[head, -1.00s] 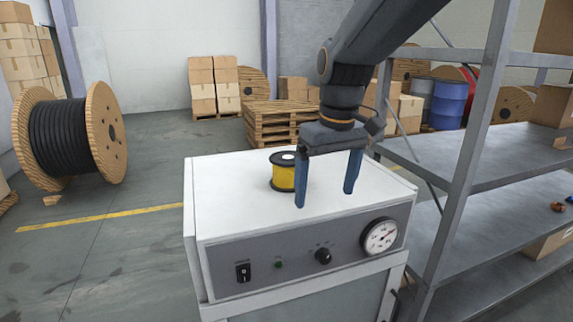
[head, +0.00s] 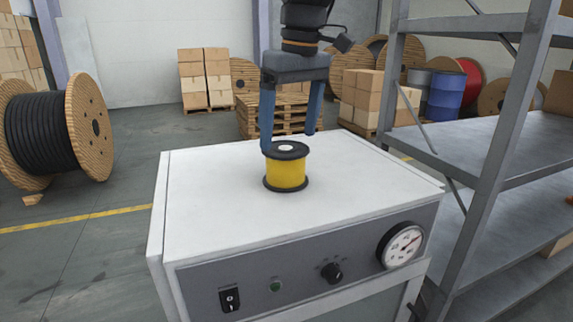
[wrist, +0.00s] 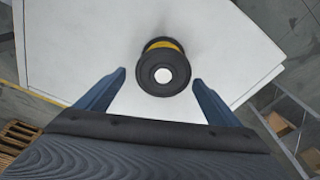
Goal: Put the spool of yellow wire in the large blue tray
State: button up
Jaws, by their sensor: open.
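The spool of yellow wire (head: 286,172) stands upright on the white top of a machine cabinet. It has black flanges and a white hub. In the wrist view the spool (wrist: 164,70) shows from above, just ahead of the gap between my fingertips. My gripper (head: 292,142) is open and empty, pointing down at the spool's far side in the head view. Its blue fingers also show in the wrist view (wrist: 160,78), one on each side of the gap. Whether a finger touches the spool cannot be told. No large blue tray is in view.
The white cabinet top (head: 215,190) is otherwise clear. Its front has a gauge (head: 402,246), a knob and a switch. A grey metal shelf (head: 470,150) stands close on the right. A large black cable reel (head: 45,130), pallets and boxes stand behind on the floor.

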aim_at(286, 148)
jog(key=f, duration=0.2)
jog(key=a+f+p, duration=0.1)
jog(key=f, duration=0.1)
jog(key=shift+f+p, duration=0.15)
jog(key=shift+p, duration=0.15)
jog(key=shift+w+f, duration=0.1)
jog(key=shift+f, duration=0.5)
jog(key=c, duration=1.3)
jog(key=shift+r, duration=0.15)
jog(key=shift+c, duration=0.5)
